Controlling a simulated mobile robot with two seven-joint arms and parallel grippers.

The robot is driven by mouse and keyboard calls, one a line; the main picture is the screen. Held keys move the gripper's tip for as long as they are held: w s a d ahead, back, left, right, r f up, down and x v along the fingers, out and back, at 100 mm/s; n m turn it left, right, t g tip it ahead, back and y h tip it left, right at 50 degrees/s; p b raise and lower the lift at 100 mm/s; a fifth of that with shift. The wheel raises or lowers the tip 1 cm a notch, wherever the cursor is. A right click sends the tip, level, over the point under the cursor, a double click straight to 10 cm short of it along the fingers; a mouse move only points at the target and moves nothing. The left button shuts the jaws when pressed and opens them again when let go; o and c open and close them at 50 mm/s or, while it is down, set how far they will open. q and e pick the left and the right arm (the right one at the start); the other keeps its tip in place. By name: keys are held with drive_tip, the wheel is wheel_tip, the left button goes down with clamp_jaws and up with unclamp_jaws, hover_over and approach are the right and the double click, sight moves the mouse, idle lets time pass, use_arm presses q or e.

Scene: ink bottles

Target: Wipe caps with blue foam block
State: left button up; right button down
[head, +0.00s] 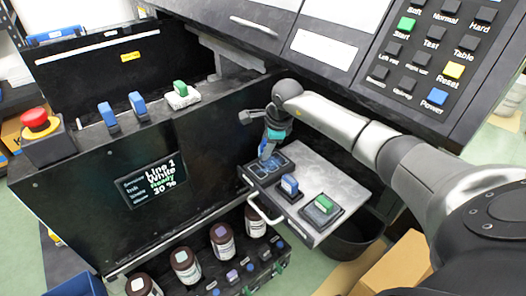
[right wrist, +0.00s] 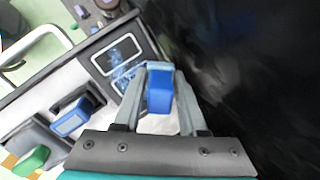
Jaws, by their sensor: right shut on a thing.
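My right gripper (head: 266,146) is shut on a blue foam block (right wrist: 160,92), which shows between its two fingers in the right wrist view. In the head view the block is mostly hidden by the gripper. It is over or beside a black unit with two blue-marked rectangles (head: 265,164), apparently the caps; they also show in the right wrist view (right wrist: 118,58). I cannot tell whether the block touches them. Another blue-topped block (head: 289,186) and a green-topped block (head: 323,204) stand in dark holders on the drawer. My left gripper is not in view.
The grey pulled-out drawer (head: 318,180) has a handle (head: 262,212) at its front. A shelf below holds brown ink bottles (head: 186,264). A red stop button (head: 36,122) and a control panel (head: 430,60) flank the area. A cardboard box (head: 395,265) stands at lower right.

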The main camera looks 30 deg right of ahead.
drive_tip(key=shift+s+d+r+p, duration=0.1)
drive_tip(key=shift+s+d+p, duration=0.1)
drive_tip(key=shift+s+p, duration=0.9)
drive_tip(key=shift+s+d+f+p, duration=0.1)
drive_tip(key=shift+s+p, duration=0.6)
drive_tip(key=shift+s, duration=0.5)
drive_tip(key=shift+s+d+f+p, duration=0.1)
drive_tip(key=shift+s+p, duration=0.55)
drive_tip(key=shift+s, duration=0.55)
drive_tip(key=shift+w+d+f+b, duration=0.1)
drive_tip(key=shift+d+b, duration=0.45)
drive_tip(key=shift+d, duration=0.2)
drive_tip(key=shift+w+a+f+b, duration=0.1)
drive_tip(key=shift+w+a+b, duration=0.05)
drive_tip(key=shift+w+b, duration=1.45)
drive_tip(key=shift+w+a+f+b, duration=0.1)
drive_tip(key=shift+w+a+b, duration=0.05)
drive_tip(key=shift+w+b, duration=1.4)
drive_tip(key=shift+w+r+p, duration=0.1)
drive_tip(key=shift+w+p, duration=0.2)
drive_tip(key=shift+w, duration=0.05)
drive_tip(key=shift+r, duration=0.1)
drive_tip(key=shift+r+p, duration=2.45)
drive_tip(key=shift+r, duration=0.5)
